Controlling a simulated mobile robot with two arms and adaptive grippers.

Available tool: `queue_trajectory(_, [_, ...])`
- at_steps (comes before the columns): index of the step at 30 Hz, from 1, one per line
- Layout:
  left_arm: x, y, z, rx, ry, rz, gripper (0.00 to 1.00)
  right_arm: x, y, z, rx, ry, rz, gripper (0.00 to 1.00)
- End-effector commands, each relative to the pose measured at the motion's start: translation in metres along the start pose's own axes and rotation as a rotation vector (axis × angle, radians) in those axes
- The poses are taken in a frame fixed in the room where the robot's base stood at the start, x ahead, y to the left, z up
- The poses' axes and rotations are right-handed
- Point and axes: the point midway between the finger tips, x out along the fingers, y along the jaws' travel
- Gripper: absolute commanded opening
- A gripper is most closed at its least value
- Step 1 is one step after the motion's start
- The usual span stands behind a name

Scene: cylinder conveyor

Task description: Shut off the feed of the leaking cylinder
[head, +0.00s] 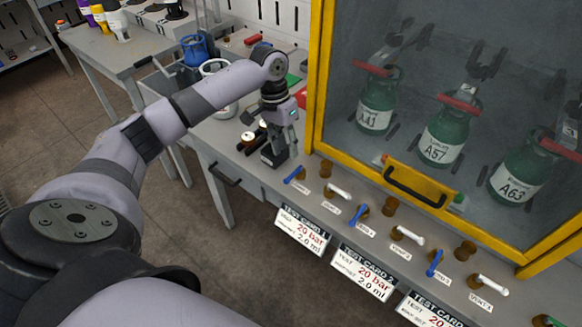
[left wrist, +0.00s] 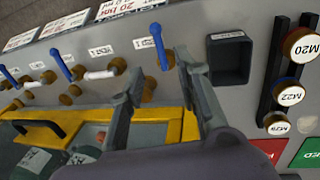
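Three green cylinders, A41 (head: 375,105), A57 (head: 443,138) and A63 (head: 518,172), stand behind the glass of a yellow-framed cabinet (head: 318,75). I cannot tell which one leaks. In front is a row of valves with blue levers (head: 295,174), (head: 358,214), (head: 435,262) and white levers (head: 340,192), (head: 408,235), (head: 490,285). My left gripper (head: 283,146) is above the counter by the leftmost blue lever. In the left wrist view its fingers (left wrist: 158,76) are open, and that blue lever (left wrist: 160,46) shows between and beyond their tips. My right gripper is not in view.
Test cards (head: 302,230) hang along the counter's front edge. A black square tray (left wrist: 230,60) and a rack with caps marked M20 and M22 (left wrist: 290,92) are beside the gripper.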

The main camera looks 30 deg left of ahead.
Motion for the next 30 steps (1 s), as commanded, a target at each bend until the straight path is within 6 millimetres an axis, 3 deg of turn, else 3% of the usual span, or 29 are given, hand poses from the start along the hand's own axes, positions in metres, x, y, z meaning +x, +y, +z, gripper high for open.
queue_trajectory(6, [0.046, 0.001, 0.001, -0.001, -0.003, 0.001, 0.31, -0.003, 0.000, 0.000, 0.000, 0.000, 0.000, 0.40])
queue_trajectory(12, [0.073, 0.001, 0.000, 0.000, -0.001, 0.001, 0.31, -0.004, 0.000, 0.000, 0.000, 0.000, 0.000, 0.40])
queue_trajectory(25, [0.082, 0.000, 0.000, 0.001, 0.001, 0.000, 0.30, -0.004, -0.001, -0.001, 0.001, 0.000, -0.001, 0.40])
queue_trajectory(30, [0.082, 0.000, 0.000, 0.001, 0.001, 0.000, 0.19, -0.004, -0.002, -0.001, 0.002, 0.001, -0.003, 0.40])
